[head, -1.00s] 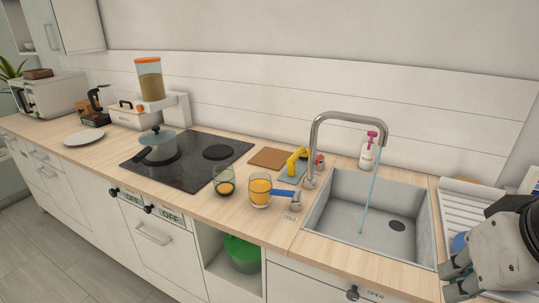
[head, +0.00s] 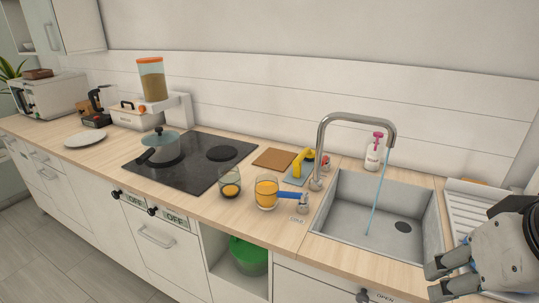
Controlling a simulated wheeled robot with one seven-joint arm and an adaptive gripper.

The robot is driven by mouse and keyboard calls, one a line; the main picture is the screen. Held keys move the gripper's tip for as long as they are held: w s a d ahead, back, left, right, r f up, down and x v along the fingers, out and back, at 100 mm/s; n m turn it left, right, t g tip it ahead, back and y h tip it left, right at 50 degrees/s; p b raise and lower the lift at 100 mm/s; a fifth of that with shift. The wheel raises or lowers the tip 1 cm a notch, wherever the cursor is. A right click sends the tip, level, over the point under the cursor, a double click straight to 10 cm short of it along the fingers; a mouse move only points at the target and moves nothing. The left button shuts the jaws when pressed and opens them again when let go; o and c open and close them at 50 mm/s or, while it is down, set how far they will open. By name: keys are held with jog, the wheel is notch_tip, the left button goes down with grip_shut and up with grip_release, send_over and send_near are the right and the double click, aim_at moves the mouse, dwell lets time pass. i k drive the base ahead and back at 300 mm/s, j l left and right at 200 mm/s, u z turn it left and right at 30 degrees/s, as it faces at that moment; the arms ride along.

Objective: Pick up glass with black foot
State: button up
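Two clear glasses stand upright side by side on the wooden counter, left of the sink. The left glass (head: 229,183) looks dark around its base and has a little orange liquid low inside; I take it as the glass with the black foot, though the foot is small to see. The right glass (head: 266,193) holds more orange liquid. My gripper (head: 432,281) is at the lower right, in front of the sink's right end, far to the right of both glasses. Its fingers are apart with nothing visible between them.
A blue-handled item (head: 292,197) lies close to the right glass. The black hob (head: 190,172) with a lidded pot (head: 160,147) is to the left. The tall faucet (head: 322,145) runs water into the sink (head: 345,215). The counter in front of the glasses is clear.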

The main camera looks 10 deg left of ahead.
aim_at(229, 181)
jog(key=i+j+z, duration=0.2)
jog(key=j, duration=1)
jog(key=j+z, duration=0.15)
jog(key=j, duration=1.1)
jog(key=j+z, duration=0.2)
jog(key=j, duration=1.05)
jog(key=k+j+z, duration=0.15)
jog(key=j, duration=1.05)
